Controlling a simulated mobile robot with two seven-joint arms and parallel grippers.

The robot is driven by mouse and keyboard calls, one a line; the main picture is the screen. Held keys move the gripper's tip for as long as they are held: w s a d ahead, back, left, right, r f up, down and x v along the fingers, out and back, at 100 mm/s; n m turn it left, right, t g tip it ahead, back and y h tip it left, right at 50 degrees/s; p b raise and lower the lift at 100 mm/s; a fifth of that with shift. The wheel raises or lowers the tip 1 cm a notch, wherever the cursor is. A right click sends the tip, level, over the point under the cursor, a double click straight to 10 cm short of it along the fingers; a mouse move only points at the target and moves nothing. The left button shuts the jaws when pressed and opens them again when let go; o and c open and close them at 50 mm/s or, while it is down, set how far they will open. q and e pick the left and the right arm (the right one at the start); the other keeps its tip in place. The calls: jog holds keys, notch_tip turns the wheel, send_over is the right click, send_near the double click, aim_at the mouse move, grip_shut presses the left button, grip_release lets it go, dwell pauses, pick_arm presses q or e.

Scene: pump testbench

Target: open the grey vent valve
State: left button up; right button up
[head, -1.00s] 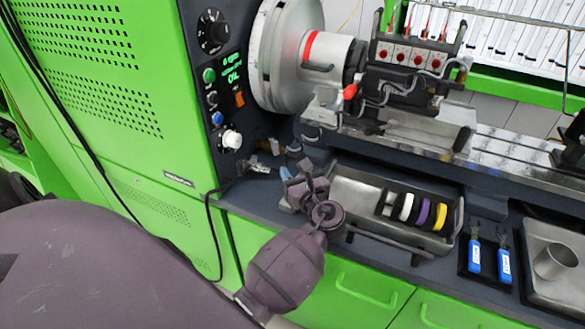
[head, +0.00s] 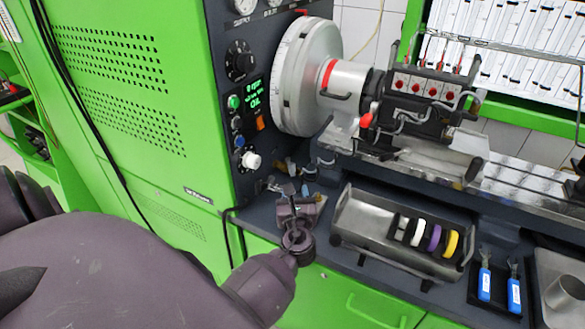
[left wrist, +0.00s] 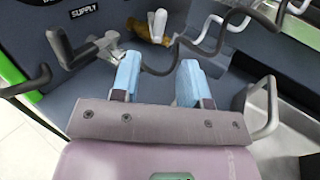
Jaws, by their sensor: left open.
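A grey lever-handled valve (left wrist: 84,50) sits on the dark panel in the left wrist view, ahead and left of my fingers. It is small in the head view (head: 276,184), low beside the lathe's control panel. A second valve with a pale handle and brass-coloured body (left wrist: 152,28) is farther right; I cannot tell from labels which is the vent valve. My left gripper (left wrist: 158,76) is open, with blue fingertips apart and no valve handle between them. In the head view the left gripper (head: 300,199) is over the bench just in front of the valves. My right gripper is out of view.
A dark bent pipe or hose (left wrist: 195,52) crosses just beyond my fingertips. A metal tray (head: 352,238) with coloured rings stands right of my gripper. The green cabinet (head: 180,170) is on the left, and the lathe chuck (head: 305,85) is above.

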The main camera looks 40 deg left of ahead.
aim_at(293, 170)
pick_arm(q)
jog(key=x, duration=1)
jog(key=shift+w+a, duration=0.1)
jog(key=shift+a, duration=0.05)
